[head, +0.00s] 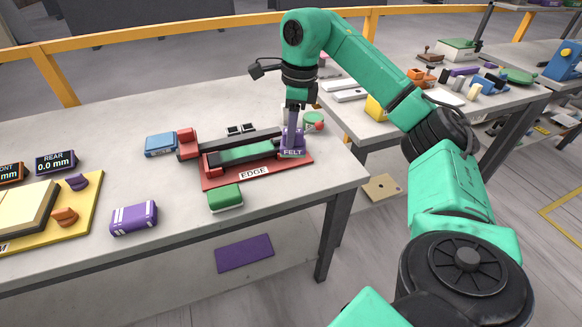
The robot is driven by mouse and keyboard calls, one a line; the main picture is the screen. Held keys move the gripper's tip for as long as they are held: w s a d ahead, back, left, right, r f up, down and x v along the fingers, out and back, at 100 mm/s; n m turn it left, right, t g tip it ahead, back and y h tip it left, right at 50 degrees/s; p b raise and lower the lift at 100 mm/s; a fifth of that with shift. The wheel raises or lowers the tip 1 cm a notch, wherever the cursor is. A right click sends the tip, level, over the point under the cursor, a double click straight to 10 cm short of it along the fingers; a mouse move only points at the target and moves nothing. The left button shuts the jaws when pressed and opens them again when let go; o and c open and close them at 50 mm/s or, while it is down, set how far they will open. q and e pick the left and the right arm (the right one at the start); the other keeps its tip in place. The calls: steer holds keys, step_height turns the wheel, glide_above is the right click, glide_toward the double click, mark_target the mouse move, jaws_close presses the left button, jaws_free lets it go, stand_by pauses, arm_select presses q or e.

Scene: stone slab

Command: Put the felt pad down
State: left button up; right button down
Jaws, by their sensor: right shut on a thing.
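My right gripper (292,126) points straight down at the right end of the red base labelled EDGE (222,178). It is shut on the purple felt pad (292,153), a block with a FELT label on its front. The pad is upright at the right end of the dark rails and green strip (245,152) on that base. I cannot tell whether its underside touches anything. The gripper's fingertips partly cover the pad's top. My left gripper is not in view.
A green block (225,198) lies before the base, and a purple block (134,218) lies further left. A blue block (160,144) is behind at the left. A red ball (319,126) and green disc stand just behind the pad. Bare slab (300,212) lies in front.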

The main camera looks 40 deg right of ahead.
steer(key=f, duration=1)
steer(key=shift+s+a+f, duration=0.2)
steer(key=shift+s+f, duration=0.05)
steer(key=shift+f, duration=0.2)
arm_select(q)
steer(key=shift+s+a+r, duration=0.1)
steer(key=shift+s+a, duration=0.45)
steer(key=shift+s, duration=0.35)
arm_select(e)
steer(key=shift+f, duration=0.1)
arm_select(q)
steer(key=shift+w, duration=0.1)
arm_select(e)
steer(key=c, duration=0.5)
jaws_free()
steer(key=shift+r, duration=0.3)
steer(key=r, duration=0.8)
steer(key=s+d+r, duration=0.1)
steer(key=r, duration=0.2)
steer(key=shift+r, duration=0.4)
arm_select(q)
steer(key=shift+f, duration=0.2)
